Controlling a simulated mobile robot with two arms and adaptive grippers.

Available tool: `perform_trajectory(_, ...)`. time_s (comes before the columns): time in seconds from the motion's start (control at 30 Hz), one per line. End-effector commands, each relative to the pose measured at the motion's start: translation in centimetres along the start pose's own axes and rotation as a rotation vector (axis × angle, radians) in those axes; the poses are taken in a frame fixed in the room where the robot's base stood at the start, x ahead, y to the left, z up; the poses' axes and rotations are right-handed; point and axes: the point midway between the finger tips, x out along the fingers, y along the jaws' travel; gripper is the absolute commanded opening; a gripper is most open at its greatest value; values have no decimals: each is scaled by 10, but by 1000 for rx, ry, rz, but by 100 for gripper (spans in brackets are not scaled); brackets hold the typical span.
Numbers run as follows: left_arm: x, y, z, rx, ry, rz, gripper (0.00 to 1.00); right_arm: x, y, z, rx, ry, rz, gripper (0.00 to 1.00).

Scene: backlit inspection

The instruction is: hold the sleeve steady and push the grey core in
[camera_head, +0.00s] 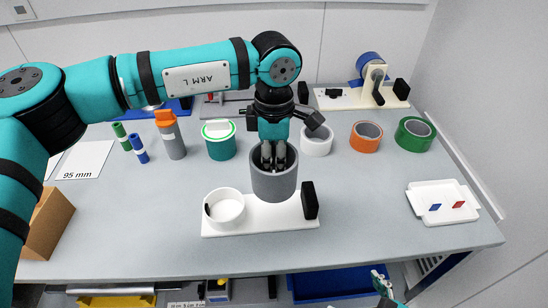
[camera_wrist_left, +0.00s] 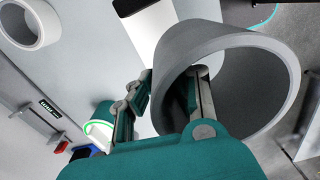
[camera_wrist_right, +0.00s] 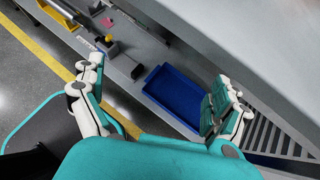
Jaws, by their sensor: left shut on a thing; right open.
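The grey core (camera_head: 274,186) is a thick hollow cylinder, held upright above the middle of the white fixture base (camera_head: 265,224). My left gripper (camera_head: 272,163) is shut on its wall from above; in the left wrist view one finger is inside the core (camera_wrist_left: 283,62) and one outside. A white ring (camera_head: 225,209), apparently the sleeve, sits at the base's left end beside a small black pad. It is apart from the core. A black block (camera_head: 309,200) stands at the right end. My right gripper (camera_wrist_right: 158,95) is open and empty, low beyond the bench's front edge.
Behind stand a teal cup (camera_head: 219,140), a white roll (camera_head: 317,140), an orange roll (camera_head: 366,136) and a green roll (camera_head: 414,134). A white tray (camera_head: 443,203) lies at right, a cardboard box (camera_head: 48,224) at left. A blue bin (camera_wrist_right: 178,95) is below.

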Motion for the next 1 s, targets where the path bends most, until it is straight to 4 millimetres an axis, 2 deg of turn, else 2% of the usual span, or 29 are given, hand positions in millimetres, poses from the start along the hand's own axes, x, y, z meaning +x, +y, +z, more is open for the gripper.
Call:
perform_trajectory(0.27,0,0,0,0,0,0,0,34,-43,-76,465,69,-130,100)
perform_trajectory(0.37,0,0,0,0,0,0,0,50,-64,-117,707,94,-210,100)
perform_trajectory(0.43,0,0,0,0,0,0,0,60,-77,-151,909,106,-278,100)
perform_trajectory(0.6,0,0,0,0,0,0,0,83,-93,-239,1446,105,-466,100)
perform_trajectory(0.77,0,0,0,0,0,0,0,98,-80,-324,1987,58,-681,100)
perform_trajectory(0.9,0,0,0,0,0,0,0,108,-46,-387,2434,-23,-898,100)
perform_trajectory(1.0,0,0,0,0,0,0,0,111,-17,-420,2684,-97,-1049,100)
